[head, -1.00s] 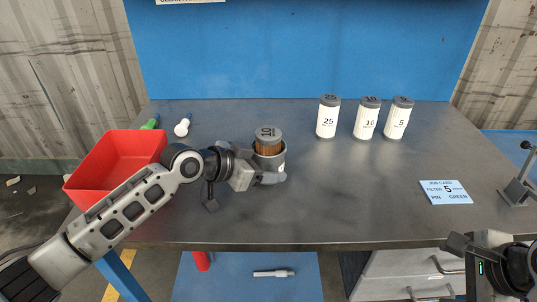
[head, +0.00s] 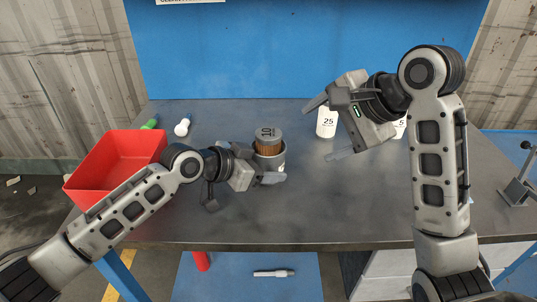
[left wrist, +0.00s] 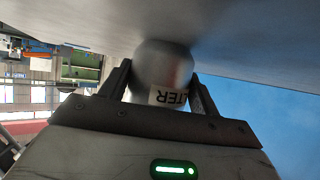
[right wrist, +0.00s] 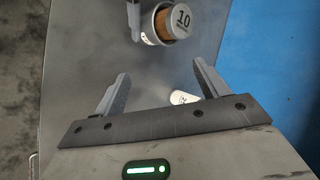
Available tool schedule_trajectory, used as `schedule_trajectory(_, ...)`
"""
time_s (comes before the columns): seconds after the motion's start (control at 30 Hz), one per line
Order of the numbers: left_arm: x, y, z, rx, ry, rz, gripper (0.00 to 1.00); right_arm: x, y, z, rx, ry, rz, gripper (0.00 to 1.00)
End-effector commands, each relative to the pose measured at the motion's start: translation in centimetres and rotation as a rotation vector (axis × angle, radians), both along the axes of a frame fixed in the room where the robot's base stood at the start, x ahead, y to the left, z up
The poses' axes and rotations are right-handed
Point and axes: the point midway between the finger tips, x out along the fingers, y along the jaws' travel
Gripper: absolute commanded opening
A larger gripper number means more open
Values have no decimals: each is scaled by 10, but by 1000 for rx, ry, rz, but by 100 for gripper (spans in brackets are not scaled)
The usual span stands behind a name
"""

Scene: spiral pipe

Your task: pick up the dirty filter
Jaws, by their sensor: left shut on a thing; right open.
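The dirty filter (head: 269,146), brown and pleated with a grey cap marked 10, stands upright in a grey housing cup (head: 278,163) on the bench. It also shows in the right wrist view (right wrist: 178,22), beyond my right fingers. My left gripper (head: 265,178) is shut on the housing, not on the filter. In the left wrist view the housing (left wrist: 163,68) sits between the fingers, with part of a label reading "LTER". My right gripper (head: 330,130) is open and empty, above the bench to the right of the filter.
White canisters stand behind my right gripper; the one marked 25 (head: 326,125) and part of the one marked 5 (head: 400,130) show. A red bin (head: 112,160), a green pin (head: 150,123) and a white pin (head: 182,127) are at left. A stand (head: 520,188) is at right.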

Motion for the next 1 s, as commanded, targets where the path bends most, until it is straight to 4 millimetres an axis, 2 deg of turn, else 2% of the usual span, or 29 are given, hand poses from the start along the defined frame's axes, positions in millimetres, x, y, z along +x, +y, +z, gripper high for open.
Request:
schedule_trajectory(0.03, 0, 0, 0, 0, 0, 1, 49, 3, 27, 15, -59, -18, 97, 74)
schedule_trajectory(0.1, 0, 0, 0, 0, 0, 1, 49, 2, 58, 28, -155, -33, 217, 74)
schedule_trajectory(0.2, 0, 0, 0, 0, 0, 1, 49, -1, 93, 41, -314, -50, 361, 74)
schedule_trajectory(0.3, 0, 0, 0, 0, 0, 1, 49, -3, 113, 50, -484, -53, 457, 74)
schedule_trajectory(0.5, 0, 0, 0, 0, 0, 1, 49, 2, 122, 62, -757, -42, 525, 74)
schedule_trajectory(0.67, 0, 0, 0, 0, 0, 1, 49, 7, 118, 66, -861, -30, 527, 74)
schedule_trajectory(0.77, 0, 0, 0, 0, 0, 1, 49, 11, 116, 59, -882, -24, 526, 74)
schedule_trajectory(1.0, 0, 0, 0, 0, 0, 0, 49, 26, 112, 21, -883, -24, 527, 74)
